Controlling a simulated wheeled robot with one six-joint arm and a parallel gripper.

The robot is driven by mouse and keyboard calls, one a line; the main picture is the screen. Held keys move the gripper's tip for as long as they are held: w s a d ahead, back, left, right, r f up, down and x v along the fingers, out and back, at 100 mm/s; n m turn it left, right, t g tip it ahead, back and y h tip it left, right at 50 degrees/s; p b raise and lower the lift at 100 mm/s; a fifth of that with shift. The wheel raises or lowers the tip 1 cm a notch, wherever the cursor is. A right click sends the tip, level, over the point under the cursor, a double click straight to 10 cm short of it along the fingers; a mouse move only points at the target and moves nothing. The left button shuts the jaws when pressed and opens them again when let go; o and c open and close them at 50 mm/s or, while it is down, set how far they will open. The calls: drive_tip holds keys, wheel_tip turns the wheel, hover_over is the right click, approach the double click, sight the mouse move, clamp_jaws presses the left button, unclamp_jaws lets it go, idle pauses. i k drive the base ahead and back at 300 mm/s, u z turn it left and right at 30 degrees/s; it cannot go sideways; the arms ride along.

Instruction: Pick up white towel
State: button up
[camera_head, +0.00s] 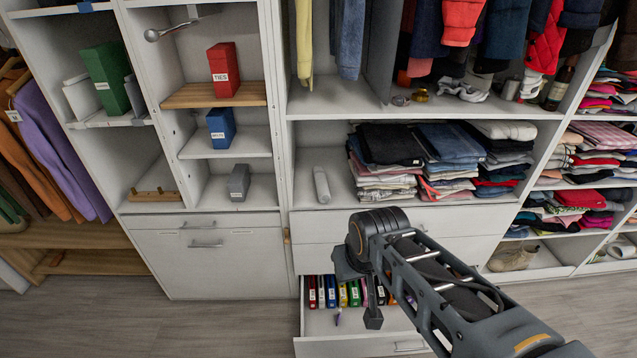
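I cannot tell for sure which thing is the white towel. A white rolled or cylindrical item (321,185) stands upright in the middle shelf, left of the folded clothes. A crumpled white item (462,91) lies on the shelf under the hanging clothes. A white rolled item (621,248) lies on the low shelf at the far right. My gripper (360,292) hangs over the open drawer (335,346), below and right of the upright white item and apart from it. Its fingertips are partly hidden, and I see nothing held in it.
The open drawer juts out with several coloured, labelled items (343,291) inside. Folded clothes (385,160) fill the middle shelf. Red (223,70), green (106,78), blue (221,128) and grey (238,182) boxes stand in the left cubbies. The floor at the lower left is clear.

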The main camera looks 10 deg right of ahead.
sight(324, 194)
drive_tip(key=u, duration=1.9)
drive_tip(key=i, duration=2.15)
drive_tip(key=z, duration=2.95)
drive_tip(key=i, duration=0.5)
